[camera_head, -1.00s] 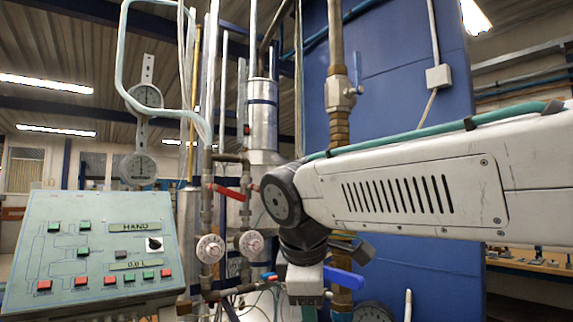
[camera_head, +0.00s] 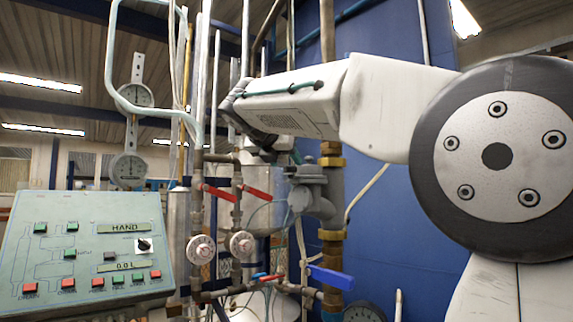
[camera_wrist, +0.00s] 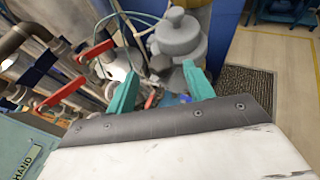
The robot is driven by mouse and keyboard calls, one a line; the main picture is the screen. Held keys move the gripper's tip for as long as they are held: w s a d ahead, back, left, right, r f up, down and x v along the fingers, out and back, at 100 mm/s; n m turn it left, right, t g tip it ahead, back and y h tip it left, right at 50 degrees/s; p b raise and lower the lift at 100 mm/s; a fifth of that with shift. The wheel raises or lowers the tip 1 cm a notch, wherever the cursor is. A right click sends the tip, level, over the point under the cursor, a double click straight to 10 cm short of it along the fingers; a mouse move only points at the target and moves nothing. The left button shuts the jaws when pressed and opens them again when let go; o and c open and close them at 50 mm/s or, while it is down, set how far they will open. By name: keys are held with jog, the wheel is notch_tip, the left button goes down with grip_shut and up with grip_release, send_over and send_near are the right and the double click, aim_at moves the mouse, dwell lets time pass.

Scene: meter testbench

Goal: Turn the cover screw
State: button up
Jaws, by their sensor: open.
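A grey round meter body (camera_head: 306,190) with a domed cover sits on the pipework in the head view, below my forearm. In the wrist view the grey body (camera_wrist: 180,42) stands just beyond the fingers, with a small round knob on top. I cannot tell for certain which part is the cover screw. My gripper (camera_wrist: 160,88) shows two teal fingers spread apart, with nothing seen held between them. The right finger overlaps the lower edge of the grey body in the picture; I cannot tell whether they touch. In the head view my fingers cannot be made out.
A control panel (camera_head: 90,245) with buttons stands at left. Red valve handles (camera_head: 257,192) and white round knobs (camera_head: 202,249) are on the pipes. A blue lever (camera_head: 331,280) sticks out below the meter. A blue wall (camera_head: 400,215) is behind. Open floor (camera_wrist: 285,110) shows at right.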

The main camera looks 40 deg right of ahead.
jog(key=shift+x, duration=1.2)
jog(key=c, duration=1)
jog(key=shift+w+a+m+g, duration=0.1)
jog(key=shift+m+g, duration=0.3)
jog(key=shift+g, duration=0.1)
jog(key=shift+w+a+m+g+h, duration=0.1)
jog(key=shift+w+m+g+h, duration=0.2)
jog(key=shift+m+g, duration=1.15)
jog(key=shift+w+d+m+g+h, duration=0.1)
jog(key=shift+w+m+g+h, duration=0.2)
jog(key=shift+m+g, duration=1.15)
jog(key=shift+w+a+m+g+h, duration=0.1)
jog(key=shift+w+m+g+h, duration=0.2)
jog(key=shift+m+g, duration=1.15)
jog(key=shift+g, duration=0.45)
